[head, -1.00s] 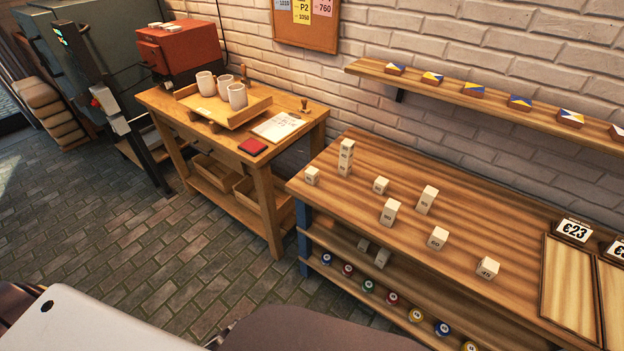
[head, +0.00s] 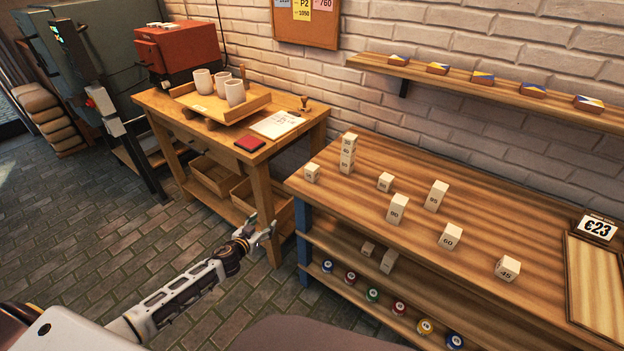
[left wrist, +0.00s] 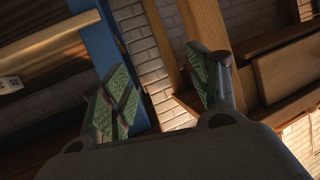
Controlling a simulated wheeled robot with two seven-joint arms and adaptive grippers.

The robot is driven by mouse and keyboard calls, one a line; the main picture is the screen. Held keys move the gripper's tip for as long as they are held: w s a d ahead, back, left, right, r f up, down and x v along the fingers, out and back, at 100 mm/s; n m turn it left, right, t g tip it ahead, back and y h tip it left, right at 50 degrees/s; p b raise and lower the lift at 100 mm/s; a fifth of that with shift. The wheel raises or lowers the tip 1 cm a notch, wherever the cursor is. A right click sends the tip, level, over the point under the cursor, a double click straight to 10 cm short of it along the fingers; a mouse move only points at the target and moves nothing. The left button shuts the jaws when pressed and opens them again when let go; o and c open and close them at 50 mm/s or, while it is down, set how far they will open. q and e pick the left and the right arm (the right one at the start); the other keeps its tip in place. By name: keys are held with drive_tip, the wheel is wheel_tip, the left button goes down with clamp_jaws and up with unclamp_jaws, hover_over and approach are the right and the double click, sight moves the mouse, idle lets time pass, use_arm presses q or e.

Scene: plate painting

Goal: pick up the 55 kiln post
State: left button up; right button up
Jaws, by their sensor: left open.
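Several pale kiln posts with dark numbers stand on the right-hand workbench (head: 355,205). I can read 90 on one post (head: 397,208), 95 on another (head: 435,196), 60 on a third (head: 450,236) and 45 on the front one (head: 507,268). A stack of posts (head: 347,153), a short post (head: 312,173) and another short post (head: 385,182) have numbers too small to read surely. I cannot tell which post is 55. My left gripper (head: 264,226) is open and empty, left of the bench; its spread fingers also show in the left wrist view (left wrist: 163,85). My right gripper is out of view.
The bench's blue leg (head: 304,245) and the left table (head: 270,170) are close to my left gripper.

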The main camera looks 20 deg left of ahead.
use_arm(q)
drive_tip(key=w+d+r+t+h+b, duration=0.2)
drive_tip(key=d+r, duration=0.3)
drive_tip(key=r, duration=0.4)
drive_tip(key=m+t+h+b, duration=0.1)
drive_tip(key=m+h+b, duration=0.1)
drive_tip(key=h, duration=0.1)
approach(309, 172)
drive_tip(key=s, duration=0.2)
drive_tip(key=shift+w+a+f, duration=0.15)
drive_tip(key=shift+a+f, duration=0.1)
drive_tip(key=shift+a, duration=0.1)
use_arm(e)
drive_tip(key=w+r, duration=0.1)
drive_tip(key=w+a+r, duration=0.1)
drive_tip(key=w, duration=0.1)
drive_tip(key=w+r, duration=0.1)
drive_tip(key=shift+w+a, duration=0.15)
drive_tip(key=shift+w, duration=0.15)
use_arm(q)
drive_tip(key=shift+w, duration=0.2)
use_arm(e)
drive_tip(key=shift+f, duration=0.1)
